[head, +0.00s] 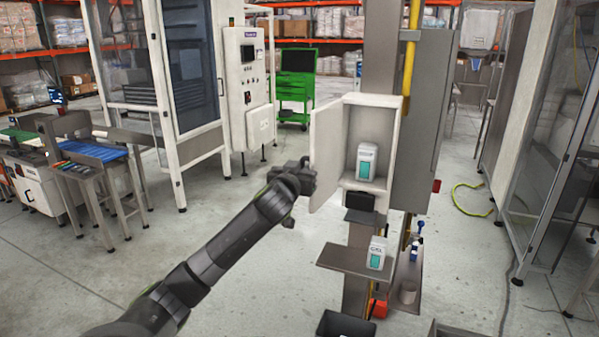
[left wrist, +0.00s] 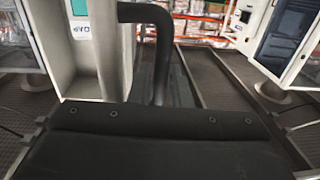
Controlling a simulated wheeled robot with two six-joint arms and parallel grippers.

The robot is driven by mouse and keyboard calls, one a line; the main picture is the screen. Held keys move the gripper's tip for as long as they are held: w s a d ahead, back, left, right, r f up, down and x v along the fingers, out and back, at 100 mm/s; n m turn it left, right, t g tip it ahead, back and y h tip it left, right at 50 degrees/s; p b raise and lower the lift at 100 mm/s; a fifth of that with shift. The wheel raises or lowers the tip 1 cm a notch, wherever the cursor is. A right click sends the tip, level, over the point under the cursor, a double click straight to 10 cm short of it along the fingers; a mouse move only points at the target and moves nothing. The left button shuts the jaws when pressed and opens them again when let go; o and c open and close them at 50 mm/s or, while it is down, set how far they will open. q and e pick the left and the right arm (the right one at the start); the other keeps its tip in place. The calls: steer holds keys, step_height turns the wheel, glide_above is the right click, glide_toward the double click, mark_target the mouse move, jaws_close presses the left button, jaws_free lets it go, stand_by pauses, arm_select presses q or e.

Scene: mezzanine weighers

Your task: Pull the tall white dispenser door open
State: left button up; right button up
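The white dispenser (head: 401,138) is a tall box on a grey post. Its door (head: 325,155) stands swung out to the left, so the inside shows, with a white and teal bottle (head: 367,162) in it. My left gripper (head: 306,172) is at the door's outer left edge. In the left wrist view a dark curved handle (left wrist: 160,50) runs beside the pale door (left wrist: 115,55) and down behind my dark gripper body. My right gripper is not in view.
A second bottle (head: 376,253) stands on a metal shelf (head: 340,260) below the dispenser. A green cart (head: 296,85) and a glass-doored cabinet (head: 190,75) stand behind. Floor left of the door is clear.

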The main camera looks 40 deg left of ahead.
arm_select(q)
steer(key=b+v, duration=0.4)
steer(key=v, duration=1.3)
steer(key=shift+s, duration=0.15)
